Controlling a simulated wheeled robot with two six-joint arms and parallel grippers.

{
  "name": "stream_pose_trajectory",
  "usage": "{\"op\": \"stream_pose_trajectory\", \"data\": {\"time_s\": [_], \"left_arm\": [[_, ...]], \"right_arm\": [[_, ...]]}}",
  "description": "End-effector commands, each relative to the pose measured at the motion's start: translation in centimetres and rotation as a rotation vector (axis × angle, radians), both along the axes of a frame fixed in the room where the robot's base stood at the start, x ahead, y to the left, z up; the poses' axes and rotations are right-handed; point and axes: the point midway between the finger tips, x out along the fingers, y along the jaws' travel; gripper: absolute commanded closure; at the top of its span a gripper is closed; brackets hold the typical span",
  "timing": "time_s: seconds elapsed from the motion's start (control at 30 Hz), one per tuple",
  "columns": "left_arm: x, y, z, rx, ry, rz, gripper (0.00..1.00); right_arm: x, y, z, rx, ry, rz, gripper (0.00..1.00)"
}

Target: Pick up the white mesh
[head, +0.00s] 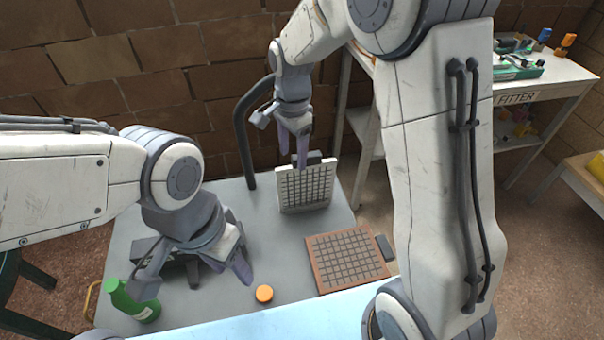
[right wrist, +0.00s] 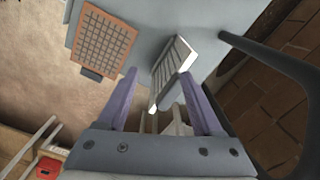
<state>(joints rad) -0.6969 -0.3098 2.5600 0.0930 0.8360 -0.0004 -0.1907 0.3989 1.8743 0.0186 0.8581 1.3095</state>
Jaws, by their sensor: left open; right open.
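The white mesh (head: 306,190), a white-framed grid with a grey tab, stands tilted near the far right of the grey table. In the right wrist view the mesh (right wrist: 173,62) is seen nearly edge-on, its tab (right wrist: 171,92) between the fingers. My right gripper (head: 301,158) is open at the mesh's top edge, with its fingers on either side of the tab; I cannot tell whether they touch it. My left gripper (head: 196,277) is open and empty over the table's left part, apart from the mesh.
An orange-brown framed mesh (head: 347,258) lies at the table's right edge, also in the right wrist view (right wrist: 103,43). A green bottle (head: 135,302) and an orange cap (head: 264,294) are near the front. A dark curved bar (head: 243,130) rises behind. A FITTER table (head: 540,88) stands right.

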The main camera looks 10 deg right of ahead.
Motion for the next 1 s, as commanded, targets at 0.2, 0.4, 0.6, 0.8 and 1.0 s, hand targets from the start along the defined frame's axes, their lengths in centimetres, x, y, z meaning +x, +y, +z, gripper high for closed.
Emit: {"op": "stream_pose_trajectory", "data": {"time_s": [0.2,0.4,0.6,0.8,1.0], "left_arm": [[0.0,0.0,0.1,0.000,0.000,0.000,0.50],[0.0,0.0,0.3,0.000,0.000,0.000,0.50],[0.0,0.0,0.4,0.000,0.000,0.000,0.50],[0.0,0.0,1.0,0.000,0.000,0.000,0.50],[0.0,0.0,1.5,0.000,0.000,0.000,0.50]], "right_arm": [[4.8,-4.5,-3.1,-0.014,0.012,-0.397,0.32],[5.2,-4.9,-6.0,-0.016,0.016,-0.450,0.32],[5.2,-4.7,-8.3,-0.015,0.013,-0.445,0.32],[5.3,-4.6,-10.2,-0.015,0.015,-0.444,0.32],[5.4,-4.5,-13.1,-0.016,0.014,-0.444,0.32]]}}
